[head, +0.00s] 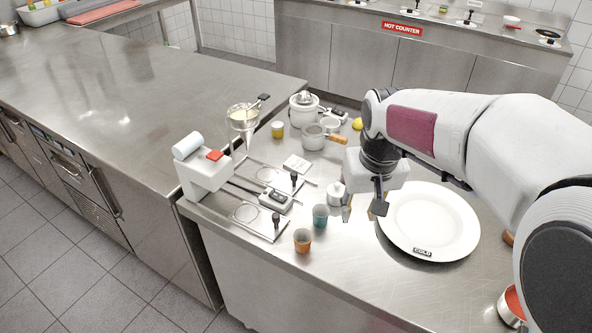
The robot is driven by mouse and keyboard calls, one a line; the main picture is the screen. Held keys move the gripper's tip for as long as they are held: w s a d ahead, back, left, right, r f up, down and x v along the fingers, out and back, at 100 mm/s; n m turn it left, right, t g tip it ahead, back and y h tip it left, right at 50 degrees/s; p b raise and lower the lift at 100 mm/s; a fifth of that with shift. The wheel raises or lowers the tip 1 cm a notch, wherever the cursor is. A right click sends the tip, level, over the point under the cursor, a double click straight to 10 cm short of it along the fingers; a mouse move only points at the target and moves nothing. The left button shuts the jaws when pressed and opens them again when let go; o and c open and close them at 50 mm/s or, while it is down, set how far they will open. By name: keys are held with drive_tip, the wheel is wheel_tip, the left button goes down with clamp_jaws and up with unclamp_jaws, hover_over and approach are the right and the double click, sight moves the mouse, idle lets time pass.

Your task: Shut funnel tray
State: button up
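A white dispenser unit (204,176) with a red top button stands at the left edge of the steel table. A clear funnel (242,120) stands just behind it. Two flat metal trays on rails extend toward the right. The rear tray (262,172), on the funnel's side, has a black upright knob (294,180) and sits drawn out. The front tray (244,214) has a similar knob (276,222) and is also out. I cannot tell surely which tray belongs to the funnel. My gripper (363,207) is open and empty, pointing down right of both trays, apart from them.
A teal cup (320,215), an orange cup (303,239) and a small white pot (336,194) stand between the trays and my gripper. A large white plate (445,222) lies right. Saucepans (314,138) stand behind.

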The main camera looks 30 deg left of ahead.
drive_tip(key=n+y, duration=0.1)
drive_tip(key=n, duration=0.1)
approach(294, 174)
drive_tip(key=s+d+f, duration=0.4)
drive_tip(key=f, duration=0.1)
drive_tip(key=shift+s+d+f, duration=0.15)
drive_tip(key=shift+d+f, duration=0.2)
drive_tip(key=w+a, duration=0.1)
drive_tip(key=w+a+r, duration=0.1)
drive_tip(key=shift+a+t, duration=0.35)
drive_tip(key=shift+t, duration=0.05)
drive_tip(key=shift+t+y, duration=0.3)
drive_tip(key=shift+y, duration=0.2)
drive_tip(key=r, duration=0.1)
drive_tip(key=w+a+r, duration=0.1)
drive_tip(key=r, duration=0.1)
drive_tip(key=shift+w+a+r, duration=0.2)
drive_tip(key=shift+w+a, duration=0.05)
drive_tip(key=shift+w, duration=0.05)
drive_tip(key=shift+f, duration=0.15)
drive_tip(key=shift+x, duration=3.75)
clamp_jaws()
